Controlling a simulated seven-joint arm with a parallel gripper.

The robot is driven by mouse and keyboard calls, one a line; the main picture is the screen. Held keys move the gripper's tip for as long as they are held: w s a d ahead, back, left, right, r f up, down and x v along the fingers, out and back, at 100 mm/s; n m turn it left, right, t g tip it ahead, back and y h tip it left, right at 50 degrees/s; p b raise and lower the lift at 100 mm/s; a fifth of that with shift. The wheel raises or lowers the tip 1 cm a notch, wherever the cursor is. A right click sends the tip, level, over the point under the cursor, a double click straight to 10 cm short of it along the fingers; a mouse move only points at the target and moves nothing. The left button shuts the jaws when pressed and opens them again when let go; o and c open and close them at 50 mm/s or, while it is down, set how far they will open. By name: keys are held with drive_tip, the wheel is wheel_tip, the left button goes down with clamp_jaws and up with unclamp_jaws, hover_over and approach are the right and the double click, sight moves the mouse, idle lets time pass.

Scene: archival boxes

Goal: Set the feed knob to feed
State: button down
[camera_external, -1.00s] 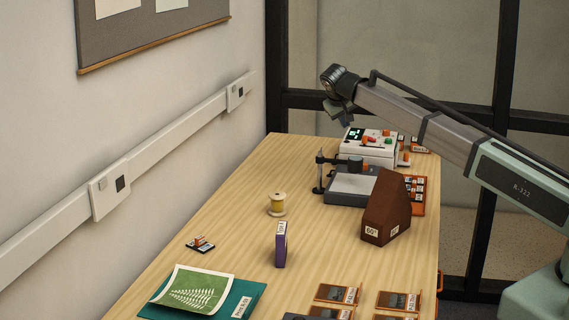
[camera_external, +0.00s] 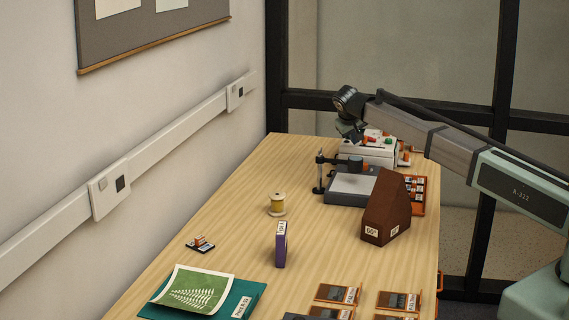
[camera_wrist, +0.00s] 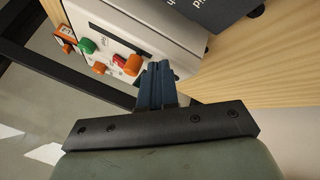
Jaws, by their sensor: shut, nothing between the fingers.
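A white machine (camera_external: 368,156) with a control panel stands at the far end of the table. It also shows in the wrist view (camera_wrist: 165,22), with an orange knob (camera_wrist: 133,65), a red control (camera_wrist: 119,60), a green knob (camera_wrist: 86,45) and a smaller orange control (camera_wrist: 99,68). I cannot read which one is the feed knob or its setting. My gripper (camera_wrist: 158,70) is shut and empty, its fingertips close beside the larger orange knob. I cannot tell whether they touch it. In the external view my gripper (camera_external: 352,134) hides the panel's left part.
A grey stand with a flat plate (camera_external: 350,185) and a brown slanted box (camera_external: 386,208) stand in front of the machine. A yellow spool (camera_external: 277,204) and a purple box (camera_external: 281,244) stand nearer. The table's left side beside the spool is mostly clear.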

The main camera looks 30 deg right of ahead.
sight(370, 137)
drive_tip(key=shift+d, duration=0.8)
drive_tip(key=shift+d, duration=0.1)
drive_tip(key=s+d, duration=0.4)
drive_tip(key=shift+s+d, duration=0.1)
drive_tip(key=shift+s, duration=0.05)
drive_tip(key=shift+a, duration=0.4)
drive_tip(key=a, duration=0.3)
drive_tip(key=shift+s+a+r, duration=0.1)
drive_tip(key=shift+a+r, duration=0.15)
drive_tip(key=shift+a, duration=0.15)
drive_tip(key=v, duration=0.9)
drive_tip(key=shift+r, duration=0.2)
drive_tip(key=shift+s+d, duration=0.1)
